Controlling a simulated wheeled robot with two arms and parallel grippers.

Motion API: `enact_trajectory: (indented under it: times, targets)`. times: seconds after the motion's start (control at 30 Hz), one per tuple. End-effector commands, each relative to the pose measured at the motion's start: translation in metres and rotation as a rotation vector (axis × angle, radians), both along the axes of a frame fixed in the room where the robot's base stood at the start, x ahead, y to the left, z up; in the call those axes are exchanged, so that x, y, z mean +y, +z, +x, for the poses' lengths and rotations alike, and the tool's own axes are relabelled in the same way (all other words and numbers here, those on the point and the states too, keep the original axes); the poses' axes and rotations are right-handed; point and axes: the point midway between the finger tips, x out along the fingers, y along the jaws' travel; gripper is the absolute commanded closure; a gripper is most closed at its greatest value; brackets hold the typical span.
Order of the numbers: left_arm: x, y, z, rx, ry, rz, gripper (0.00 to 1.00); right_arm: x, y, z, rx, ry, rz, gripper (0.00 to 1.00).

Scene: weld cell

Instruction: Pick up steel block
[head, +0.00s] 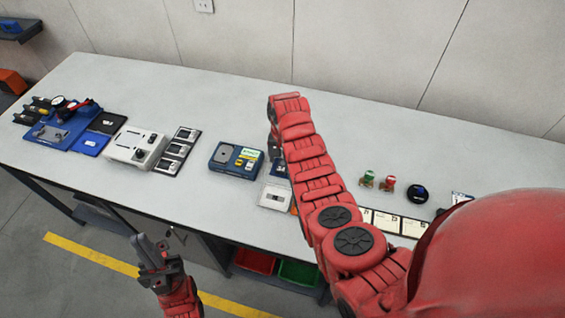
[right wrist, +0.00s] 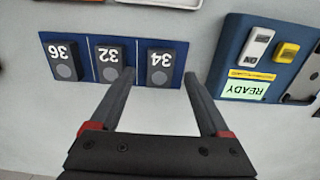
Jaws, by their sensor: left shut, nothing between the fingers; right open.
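Three dark grey blocks with round pale discs sit in a row on a blue mat (right wrist: 49,41) in the right wrist view: block 36 (right wrist: 64,62), block 32 (right wrist: 109,62) and block 34 (right wrist: 162,62). I cannot tell which one is the steel block. My right gripper (right wrist: 159,80) is open and empty, its fingertips pointing at block 34 and the gap beside block 32. In the head view the right arm mostly hides this gripper and the mat. My left gripper (head: 150,246) is shut and empty, in front of the bench's front edge.
A blue box with a READY label (right wrist: 246,88) stands right of the mat in the wrist view; it also shows in the head view (head: 236,158). A white device (head: 136,147) and a tool tray stand further left on the bench (head: 215,110). Bare bench lies behind them.

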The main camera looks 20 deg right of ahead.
Motion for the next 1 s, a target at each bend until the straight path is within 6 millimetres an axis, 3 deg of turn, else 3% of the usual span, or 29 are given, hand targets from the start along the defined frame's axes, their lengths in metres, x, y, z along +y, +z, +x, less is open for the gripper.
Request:
enact_trajectory:
  times: [0.3,0.57,0.67,1.0]
  targets:
    - [0.0,0.008,0.0,0.0,0.0,0.0,1.0,0.0,-0.02,0.0,0.001,0.0,0.0,0.2]
    - [0.0,0.008,0.0,0.0,0.0,0.0,1.0,0.0,-0.022,0.0,-0.001,0.001,-0.001,0.2]
    - [0.0,0.008,0.0,0.0,0.0,0.0,1.0,0.0,-0.022,0.0,-0.001,0.001,-0.001,0.34]
    - [0.0,0.008,0.0,0.0,0.0,0.0,1.0,0.0,-0.021,0.0,-0.001,0.001,-0.001,0.96]
